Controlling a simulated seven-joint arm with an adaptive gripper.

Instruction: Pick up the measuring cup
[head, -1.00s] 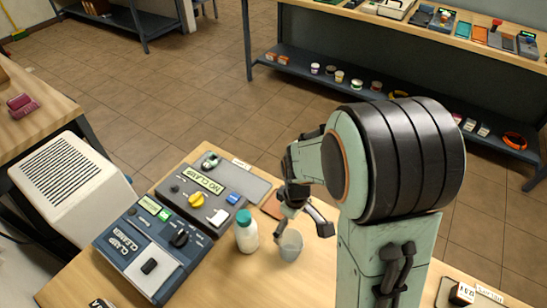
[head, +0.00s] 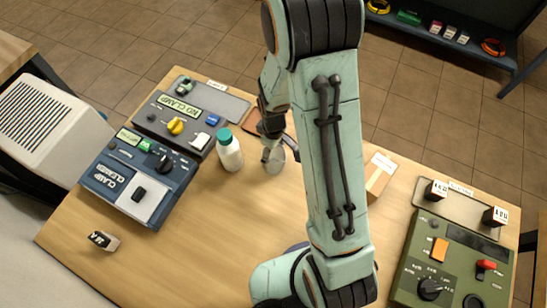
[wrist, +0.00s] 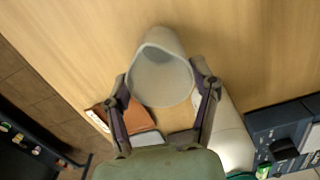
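The measuring cup (head: 274,163) is a small, pale grey, tapered cup near the middle of the wooden table. In the wrist view the cup (wrist: 160,72) lies between my two fingers, its wide opening facing the camera. My gripper (wrist: 160,86) is open, one finger on each side of the cup. Small gaps seem to show, but I cannot tell for sure whether either finger touches it. In the head view my gripper (head: 279,150) is low over the cup and hides part of it, with my arm to the right.
A white bottle with a teal cap (head: 229,150) stands close to the cup's left. A brown flat item (wrist: 136,117) lies by the gripper. The front table is mostly clear.

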